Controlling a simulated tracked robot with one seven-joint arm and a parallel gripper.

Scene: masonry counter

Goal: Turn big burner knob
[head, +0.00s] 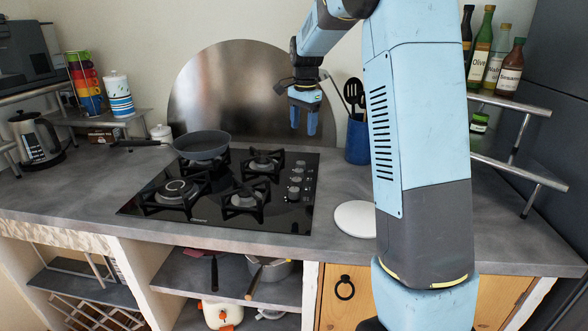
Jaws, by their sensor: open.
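The black gas cooktop (221,222) lies in the grey counter. It has several burners under black grates; the front-left burner (177,187) looks the largest. A column of several small silver knobs (295,181) runs along the cooktop's right side. I cannot tell which knob belongs to the big burner. My gripper (303,130) points down with its two blue fingers apart and empty. It hangs in the air above and behind the knobs, apart from them.
A grey frying pan (202,144) sits on the back-left burner. A blue utensil holder (357,141) stands right of my gripper. A round white board (356,219) lies right of the cooktop. A round metal splash plate (215,85) stands behind. Bottles (494,55) stand on the right shelf.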

